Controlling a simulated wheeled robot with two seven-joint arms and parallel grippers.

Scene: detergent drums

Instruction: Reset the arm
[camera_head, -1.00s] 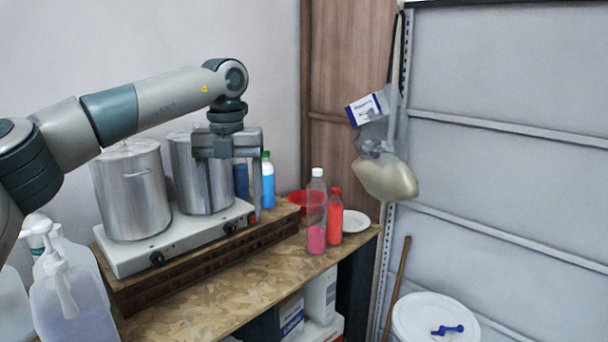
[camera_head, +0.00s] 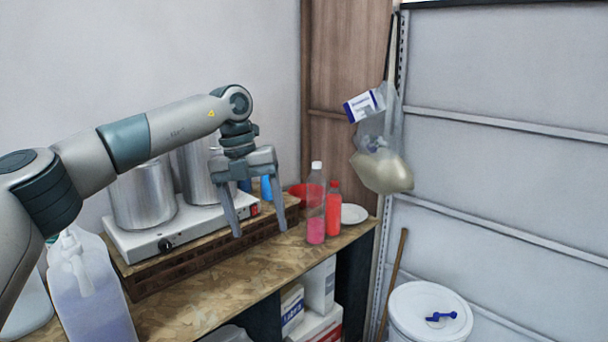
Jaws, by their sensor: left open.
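My left gripper (camera_head: 260,228) is open and empty, with its fingers pointing down. In the picture it shows in front of the hot plate's right end and the wooden riser. My left arm comes in from the left and crosses in front of the metal pots. My right gripper is not in view.
Two metal pots (camera_head: 145,197) stand on a white hot plate (camera_head: 135,241) on a wooden riser (camera_head: 190,258). A clear bottle with pink contents (camera_head: 315,208) and a red bottle (camera_head: 333,212) stand right of the gripper. A white drum (camera_head: 412,318) is at lower right. The worktop's front (camera_head: 215,296) is clear.

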